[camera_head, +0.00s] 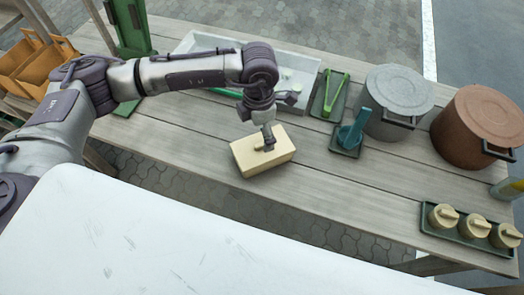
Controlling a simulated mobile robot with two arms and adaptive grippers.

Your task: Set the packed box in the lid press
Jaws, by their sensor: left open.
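The cream box (250,163) sits on the grey plank table, a little left of the middle, turned at an angle. A short raised piece shows on its top, partly hidden by my gripper. My left gripper (267,136) is over the top of the box, pointing down, and is open. I cannot tell whether its fingers touch the box. A green upright frame (129,28), which looks like the lid press, stands at the back left; my left arm hides part of its lower end. My right gripper is not in view.
A pale tray (190,42) lies behind my arm. Green tongs (336,95), a teal scoop-like tool (352,132), a grey pot (396,100) and a brown pot (478,125) stand right. A green tray (436,226) holds cream knobbed pieces. Orange crates (35,62) are far left.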

